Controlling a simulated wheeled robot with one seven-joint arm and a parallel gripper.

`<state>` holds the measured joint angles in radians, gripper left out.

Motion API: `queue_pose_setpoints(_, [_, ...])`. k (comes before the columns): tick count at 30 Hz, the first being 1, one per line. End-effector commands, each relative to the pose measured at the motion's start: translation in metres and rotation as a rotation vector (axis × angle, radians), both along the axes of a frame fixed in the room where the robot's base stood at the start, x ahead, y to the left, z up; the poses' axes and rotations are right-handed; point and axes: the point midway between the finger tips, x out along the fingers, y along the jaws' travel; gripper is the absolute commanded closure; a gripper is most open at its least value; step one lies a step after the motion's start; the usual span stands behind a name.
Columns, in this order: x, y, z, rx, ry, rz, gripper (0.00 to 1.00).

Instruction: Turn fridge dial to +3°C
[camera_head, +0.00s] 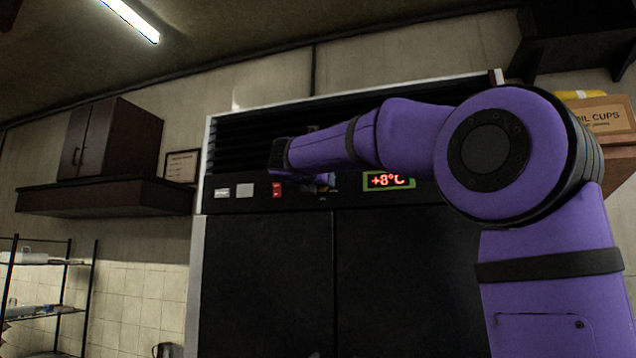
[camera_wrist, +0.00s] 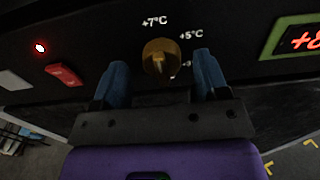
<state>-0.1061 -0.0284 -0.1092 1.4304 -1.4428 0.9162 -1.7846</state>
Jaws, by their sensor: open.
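The fridge (camera_head: 265,285) is a tall black two-door unit, with a control strip along its top. Its display (camera_head: 388,181) reads +8°C in red inside a green frame; part of it also shows in the wrist view (camera_wrist: 296,38). The fridge dial (camera_wrist: 161,60) is a round brass knob, with +7°C marked at its upper left, +5°C at its right and a partly hidden +3°C at its lower right. My gripper (camera_wrist: 160,75) is open, its two blue fingers on either side of the dial's lower part. Contact with the dial cannot be told. In the head view my arm mostly hides the dial.
A red switch (camera_wrist: 64,74) and a lit red lamp (camera_wrist: 40,48) sit left of the dial. A dark wall cabinet (camera_head: 105,140) and a wire rack (camera_head: 50,300) are at the left. A cardboard box (camera_head: 603,117) is at the right.

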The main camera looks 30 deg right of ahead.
Motion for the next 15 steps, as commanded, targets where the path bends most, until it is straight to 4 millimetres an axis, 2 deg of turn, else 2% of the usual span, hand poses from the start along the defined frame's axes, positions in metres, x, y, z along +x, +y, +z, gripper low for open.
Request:
queue_pose_setpoints(5, [0.0065,-0.0094,0.0003,0.001,-0.001,-0.001,0.32])
queue_pose_setpoints(14, [0.0076,-0.0104,0.0002,0.001,-0.001,0.000,0.32])
queue_pose_setpoints(15, [0.0075,-0.0105,0.0002,0.001,-0.001,0.000,0.42])
